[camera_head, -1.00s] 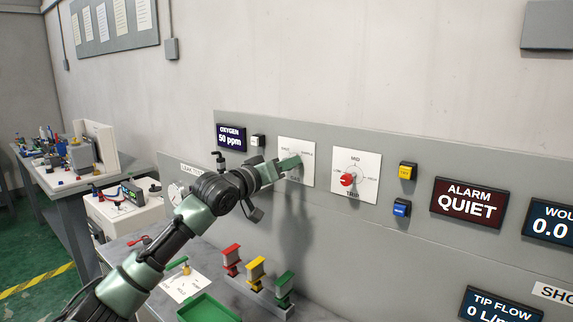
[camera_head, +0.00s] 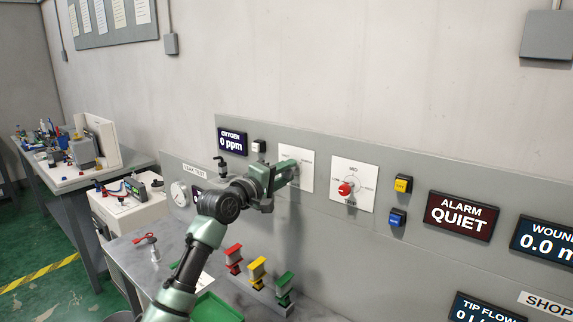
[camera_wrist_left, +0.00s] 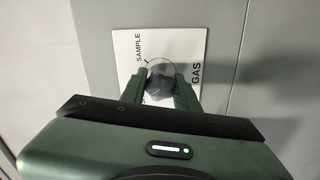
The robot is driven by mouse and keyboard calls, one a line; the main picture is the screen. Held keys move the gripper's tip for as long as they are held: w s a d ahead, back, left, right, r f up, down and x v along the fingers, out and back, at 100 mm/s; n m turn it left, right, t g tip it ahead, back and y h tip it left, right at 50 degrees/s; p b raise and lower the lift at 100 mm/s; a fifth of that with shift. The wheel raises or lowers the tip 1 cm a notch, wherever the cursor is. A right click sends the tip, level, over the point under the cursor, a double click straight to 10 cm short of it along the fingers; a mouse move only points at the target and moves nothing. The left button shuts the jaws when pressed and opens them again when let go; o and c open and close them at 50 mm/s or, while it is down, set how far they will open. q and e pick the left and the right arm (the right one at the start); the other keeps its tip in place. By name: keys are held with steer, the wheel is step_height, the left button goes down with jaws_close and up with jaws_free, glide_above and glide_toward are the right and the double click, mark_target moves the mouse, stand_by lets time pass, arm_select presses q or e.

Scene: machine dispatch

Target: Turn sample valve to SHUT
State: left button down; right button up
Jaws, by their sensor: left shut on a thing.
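The sample valve is a dark grey knob (camera_wrist_left: 160,82) on a white square plate (camera_wrist_left: 123,58), which is on the grey wall panel. In the wrist view the words SAMPLE and GAS show on the plate; the rest of its lettering is covered by my fingers. My left gripper (camera_wrist_left: 159,85) is shut on the knob, one finger on each side. In the head view my left gripper (camera_head: 288,168) reaches the plate (camera_head: 303,182) and hides the knob. I cannot tell which mark the knob points to. My right gripper is not in view.
Right of the valve is another plate with a red knob (camera_head: 345,189), then yellow (camera_head: 403,184) and blue (camera_head: 397,217) buttons. The oxygen display (camera_head: 232,142) reads 0 ppm; the alarm display (camera_head: 461,215) reads QUIET.

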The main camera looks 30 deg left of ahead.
mark_target(283, 174)
arm_select(q)
steer(key=shift+n+p, duration=0.85)
steer(key=shift+n, duration=0.15)
steer(key=c, duration=1.1)
jaws_free()
steer(key=shift+a, duration=0.1)
steer(key=shift+o, duration=0.2)
steer(key=s+b, duration=0.1)
steer(key=s, duration=0.1)
steer(key=s+b, duration=0.1)
steer(key=s, duration=0.1)
steer(key=s+b, duration=0.1)
steer(key=s, duration=0.1)
steer(key=shift+s+a+f, duration=0.15)
steer(key=shift+s+a, duration=0.15)
steer(key=shift+s, duration=0.6)
